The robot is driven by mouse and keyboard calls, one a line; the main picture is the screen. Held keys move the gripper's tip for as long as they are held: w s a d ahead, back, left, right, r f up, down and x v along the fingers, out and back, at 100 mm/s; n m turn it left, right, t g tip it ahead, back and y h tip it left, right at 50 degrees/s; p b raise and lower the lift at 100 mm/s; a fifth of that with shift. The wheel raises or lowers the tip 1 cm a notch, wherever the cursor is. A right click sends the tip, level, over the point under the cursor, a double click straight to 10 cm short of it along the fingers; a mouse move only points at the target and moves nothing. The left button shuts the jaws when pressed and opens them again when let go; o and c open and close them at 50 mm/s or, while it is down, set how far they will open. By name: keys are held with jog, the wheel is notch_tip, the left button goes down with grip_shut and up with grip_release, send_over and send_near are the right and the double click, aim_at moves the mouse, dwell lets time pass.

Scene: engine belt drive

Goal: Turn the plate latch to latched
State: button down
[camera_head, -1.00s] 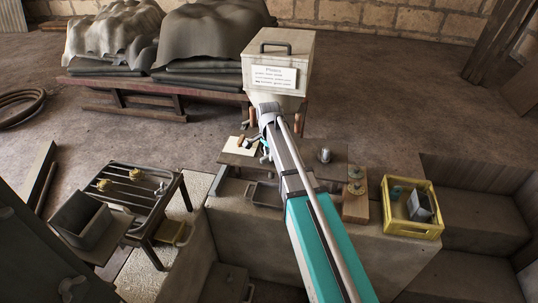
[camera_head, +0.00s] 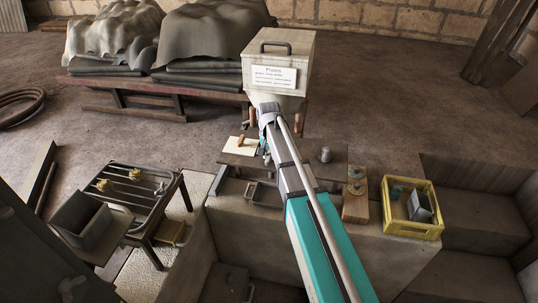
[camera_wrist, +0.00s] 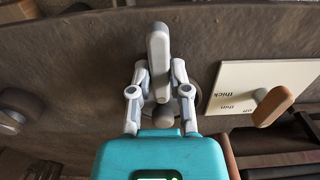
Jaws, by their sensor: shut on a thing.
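The plate latch (camera_wrist: 158,45) is a pale grey elongated handle on a dark flat plate (camera_wrist: 80,55), seen in the middle of the wrist view. It points nearly straight up in that picture. My gripper (camera_wrist: 159,78) is shut on its lower part, one finger at each side. The fingers hide some of the latch's base. In the head view my gripper (camera_head: 266,151) is at the left part of the dark plate (camera_head: 300,152) on the bench, and the latch is hidden or too small to tell there.
Close right of the latch is a white card (camera_wrist: 236,78) reading "thick", "thin" and "off", with a wooden knob (camera_wrist: 272,106). A metal cylinder (camera_head: 325,155) and a wooden block (camera_head: 355,207) are further right, then a yellow crate (camera_head: 412,230). A lidded box (camera_head: 278,62) stands behind.

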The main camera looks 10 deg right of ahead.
dwell(0.3)
jog(key=c, duration=0.6)
grip_release()
jog(key=shift+m, duration=0.3)
